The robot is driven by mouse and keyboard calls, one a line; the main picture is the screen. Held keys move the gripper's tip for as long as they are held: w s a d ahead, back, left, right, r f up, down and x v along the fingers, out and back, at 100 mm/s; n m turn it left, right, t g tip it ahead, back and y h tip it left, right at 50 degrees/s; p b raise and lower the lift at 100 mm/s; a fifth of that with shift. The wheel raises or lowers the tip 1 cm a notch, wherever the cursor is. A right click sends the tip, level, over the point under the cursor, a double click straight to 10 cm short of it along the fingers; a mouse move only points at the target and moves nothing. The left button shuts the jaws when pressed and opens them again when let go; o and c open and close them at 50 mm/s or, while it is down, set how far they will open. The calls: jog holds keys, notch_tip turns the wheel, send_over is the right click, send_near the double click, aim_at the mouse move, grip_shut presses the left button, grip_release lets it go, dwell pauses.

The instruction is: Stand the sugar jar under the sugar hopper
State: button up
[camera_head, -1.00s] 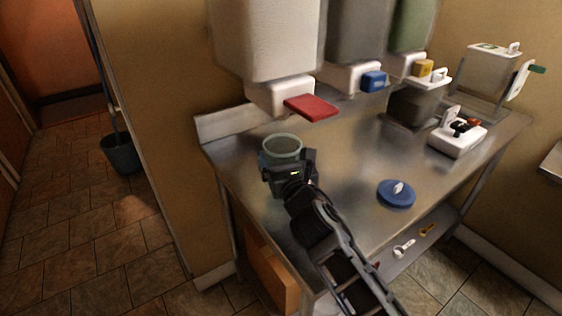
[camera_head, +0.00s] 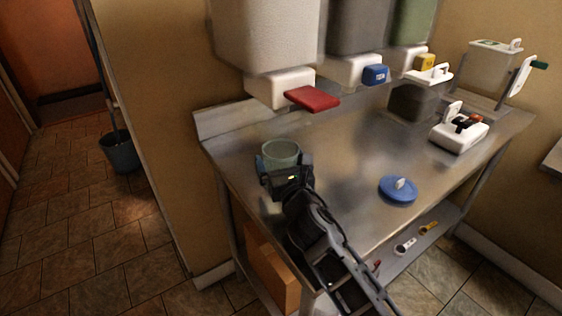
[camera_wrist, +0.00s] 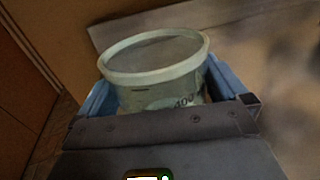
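The jar (camera_head: 281,154), a pale greenish see-through tub with a thick rim, is at the left end of the steel counter. In the wrist view the jar (camera_wrist: 155,75) is upright, open-topped, and bears a "400" mark. My gripper (camera_head: 284,172) has its blue fingers on both sides of the jar, seemingly pressed against it. Whether the jar's base touches the counter is hidden. Three hoppers hang on the wall: a white one (camera_head: 262,40) with a red lever (camera_head: 312,98), a grey one (camera_head: 355,30) with a blue lever, and a green one (camera_head: 411,22) with a yellow lever. I cannot read which is sugar.
A blue lid (camera_head: 397,191) lies on the steel counter (camera_head: 335,165). A white device (camera_head: 459,136) and a clear container (camera_head: 490,65) stand at the right. A dark box (camera_head: 413,103) sits at the back. The counter's middle is clear. The red lever overhangs the back left.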

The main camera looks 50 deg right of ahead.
jog(key=shift+s+a+r, duration=0.1)
jog(key=shift+s, duration=0.05)
jog(key=b+v, duration=0.2)
jog(key=v, duration=0.9)
jog(key=shift+s+a, duration=0.25)
dwell(1.2)
